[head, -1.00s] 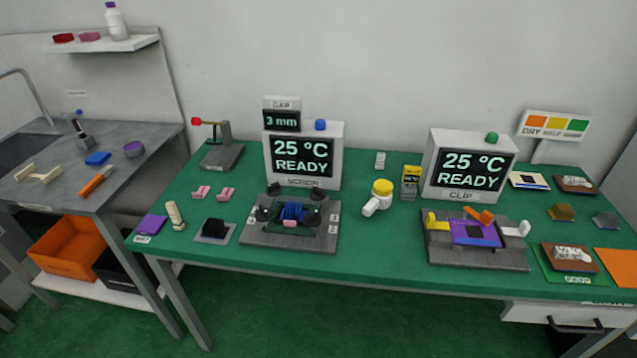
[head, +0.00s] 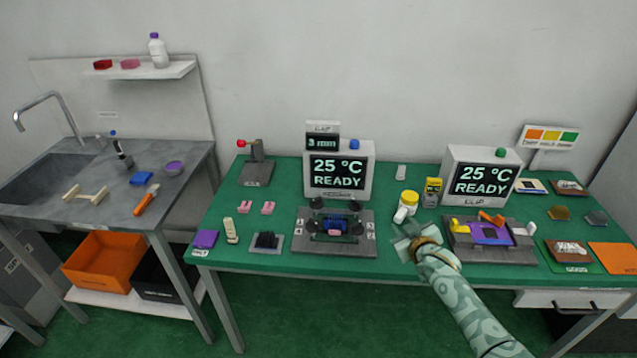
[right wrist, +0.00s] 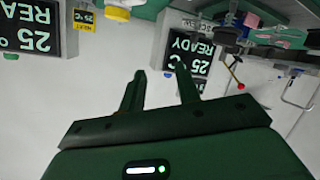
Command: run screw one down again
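The screw fixture (head: 365,248) is a grey plate on the green table with black screw knobs (head: 316,203) around a blue coil and a pink piece in the middle. Number labels on the plate are too small to read surely, so I cannot tell which knob is screw one. My right gripper (head: 404,240) is at the table's front, right of the fixture and apart from it. In the right wrist view the two fingers of my right gripper (right wrist: 160,85) stand apart with nothing between them. My left gripper is not in view.
A monitor (head: 339,170) reading 25 °C READY stands behind the screw fixture. A yellow-capped white bottle (head: 405,207) stands between it and the clip fixture (head: 495,257).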

